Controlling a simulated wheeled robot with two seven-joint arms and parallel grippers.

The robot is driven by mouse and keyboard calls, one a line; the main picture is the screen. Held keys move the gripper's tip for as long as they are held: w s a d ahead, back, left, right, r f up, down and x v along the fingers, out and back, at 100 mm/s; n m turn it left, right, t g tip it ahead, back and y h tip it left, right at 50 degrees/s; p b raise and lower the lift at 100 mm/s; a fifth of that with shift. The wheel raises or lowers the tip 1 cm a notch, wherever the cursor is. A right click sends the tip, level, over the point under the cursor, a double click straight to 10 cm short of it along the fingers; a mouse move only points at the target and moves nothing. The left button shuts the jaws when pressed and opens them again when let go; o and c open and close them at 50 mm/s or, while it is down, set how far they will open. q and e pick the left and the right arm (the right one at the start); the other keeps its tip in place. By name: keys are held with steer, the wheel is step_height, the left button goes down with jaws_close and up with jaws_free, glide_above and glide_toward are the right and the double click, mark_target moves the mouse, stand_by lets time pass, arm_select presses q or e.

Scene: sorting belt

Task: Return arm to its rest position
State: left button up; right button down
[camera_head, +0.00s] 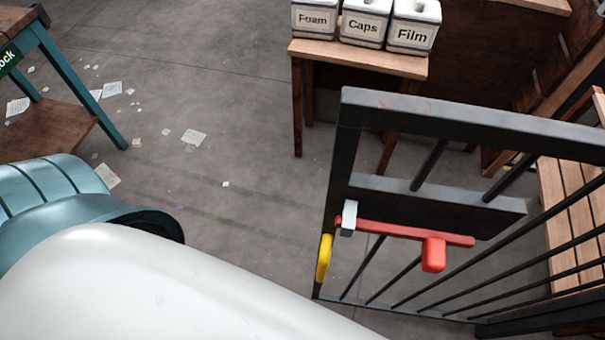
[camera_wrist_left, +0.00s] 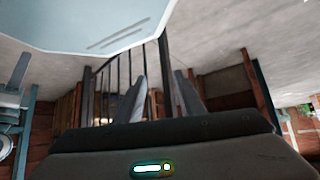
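A white arm link of mine (camera_head: 190,290) fills the bottom of the head view. No gripper shows there. In the left wrist view my left gripper (camera_wrist_left: 162,90) points away from the camera, with its two grey fingers apart. I see nothing held between them; dark bars stand beyond. My right gripper is in neither view.
A dark barred gate (camera_head: 450,118) with a red latch bar (camera_head: 390,231) and a yellow handle (camera_head: 323,258) stands at right. A table (camera_head: 390,62) with Foam, Caps and Film bins is behind it. A teal-legged table (camera_head: 70,85) is at left. Floor between is open, with scattered papers.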

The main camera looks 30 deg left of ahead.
arm_select(q)
steer(key=s+a+f+g+y, duration=0.1)
steer(key=s+a+f+g, duration=0.1)
steer(key=f, duration=0.6)
steer(key=s+a+f+n+g+y, duration=0.1)
steer(key=s+a+f+g+y, duration=0.1)
steer(key=a+f+g, duration=0.3)
step_height(320, 180, down, 4)
steer(key=shift+a+r+g, duration=0.2)
steer(key=shift+a+g, duration=0.1)
steer(key=shift+a, duration=0.85)
